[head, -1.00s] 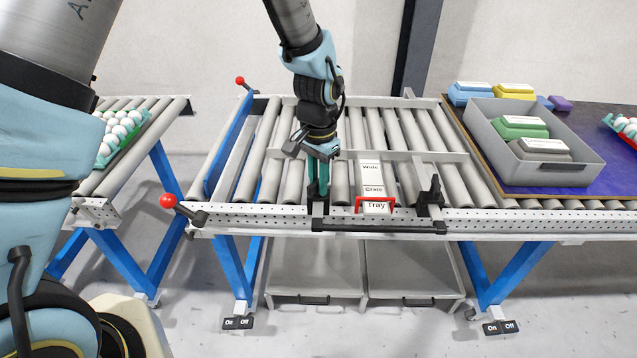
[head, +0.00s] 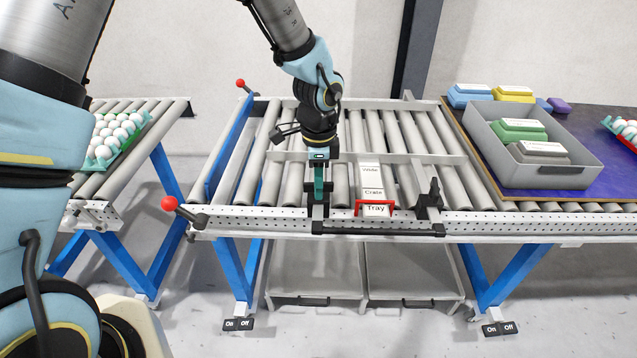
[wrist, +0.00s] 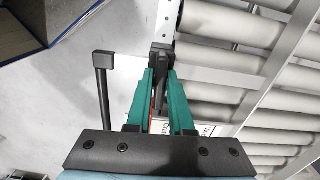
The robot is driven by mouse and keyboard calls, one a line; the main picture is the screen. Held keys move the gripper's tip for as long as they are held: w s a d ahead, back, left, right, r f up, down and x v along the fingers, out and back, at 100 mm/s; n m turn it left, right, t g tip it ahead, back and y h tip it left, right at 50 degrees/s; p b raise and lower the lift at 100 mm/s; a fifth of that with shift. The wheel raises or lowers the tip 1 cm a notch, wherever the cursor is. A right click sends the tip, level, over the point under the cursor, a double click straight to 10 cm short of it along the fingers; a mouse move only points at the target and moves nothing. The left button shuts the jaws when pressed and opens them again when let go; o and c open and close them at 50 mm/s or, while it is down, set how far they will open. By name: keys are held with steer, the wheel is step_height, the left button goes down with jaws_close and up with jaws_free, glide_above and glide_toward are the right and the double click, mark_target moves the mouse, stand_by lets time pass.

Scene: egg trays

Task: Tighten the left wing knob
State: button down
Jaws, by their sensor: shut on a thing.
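The left wing knob (wrist: 158,54) is a small dark piece on the front rail, at the left end of a black bar (head: 375,231). My gripper (head: 319,190) points down onto it, with teal fingers seen edge-on in the head view. In the wrist view the fingers (wrist: 160,80) converge and their tips are shut on the knob. The fingers hide much of the knob, so its wing angle cannot be told. A matching black knob and bracket (head: 431,198) stand at the bar's right end.
A red-framed size scale (head: 375,208) reading Wide, Crate, Tray sits between the brackets. Red-balled levers (head: 169,204) stand at the left. A grey bin (head: 490,160) of cartons is at right, an egg tray (head: 112,142) on the left conveyor.

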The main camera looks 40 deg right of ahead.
steer(key=shift+m, duration=0.4)
steer(key=c, duration=0.8)
jaws_free()
steer(key=shift+r, duration=0.1)
step_height(320, 180, up, 11)
steer(key=b, duration=0.1)
steer(key=shift+b, duration=0.4)
